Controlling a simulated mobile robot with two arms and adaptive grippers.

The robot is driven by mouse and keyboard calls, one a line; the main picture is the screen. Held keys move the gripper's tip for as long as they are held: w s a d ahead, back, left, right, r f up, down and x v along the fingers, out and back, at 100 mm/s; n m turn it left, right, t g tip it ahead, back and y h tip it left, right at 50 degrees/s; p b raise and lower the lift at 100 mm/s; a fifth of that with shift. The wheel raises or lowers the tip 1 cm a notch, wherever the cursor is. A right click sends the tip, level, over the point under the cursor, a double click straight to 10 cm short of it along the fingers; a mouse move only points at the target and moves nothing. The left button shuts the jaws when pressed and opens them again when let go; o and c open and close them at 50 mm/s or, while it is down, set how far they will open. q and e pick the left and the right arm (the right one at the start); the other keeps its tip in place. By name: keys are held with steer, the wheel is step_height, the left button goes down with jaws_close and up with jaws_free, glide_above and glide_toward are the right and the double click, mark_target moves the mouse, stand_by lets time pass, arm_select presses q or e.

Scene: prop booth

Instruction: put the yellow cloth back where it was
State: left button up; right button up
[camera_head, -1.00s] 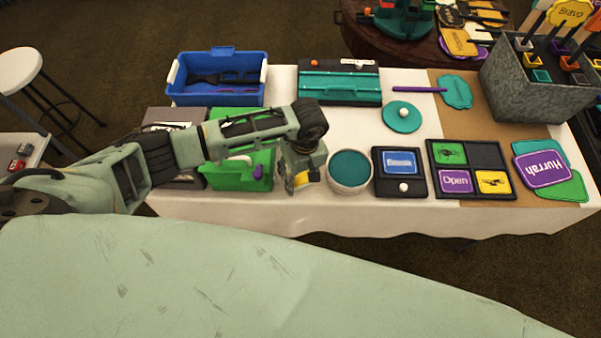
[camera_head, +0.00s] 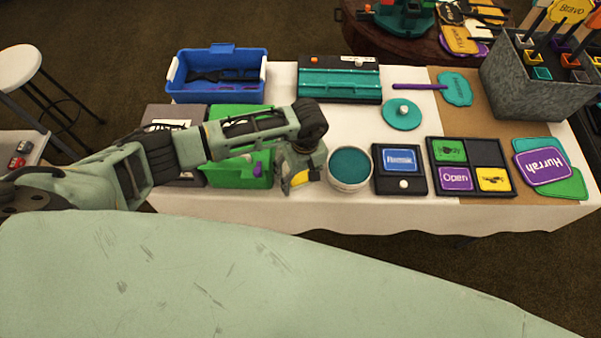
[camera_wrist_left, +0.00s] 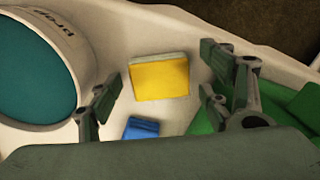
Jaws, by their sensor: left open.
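The yellow cloth (camera_wrist_left: 159,77) lies as a flat folded square on the white tablecloth in the left wrist view. A small yellow patch of it (camera_head: 300,178) shows in the head view, mostly hidden by my gripper. My left gripper (camera_wrist_left: 160,88) is open and empty, with its fingers on either side of the cloth and apart from it. In the head view the left gripper (camera_head: 299,180) is at the table's front, between the green bin and the round tub. My right gripper is not in view.
A round tub with teal contents (camera_head: 350,167) stands close right of the gripper; the green bin (camera_head: 238,176) is close left. A blue folded piece (camera_wrist_left: 141,128) lies near the yellow cloth. A black box with a blue sign (camera_head: 399,183) stands beyond the tub.

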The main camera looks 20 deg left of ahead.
mark_target(303, 175)
arm_select(q)
steer(key=shift+r, duration=0.15)
steer(key=shift+w+r, duration=0.1)
steer(key=shift+r, duration=0.15)
step_height(303, 175, up, 12)
steer(key=b, duration=0.3)
steer(key=shift+w+d+f, duration=0.15)
steer(key=shift+d+f, duration=0.1)
steer(key=shift+d, duration=0.05)
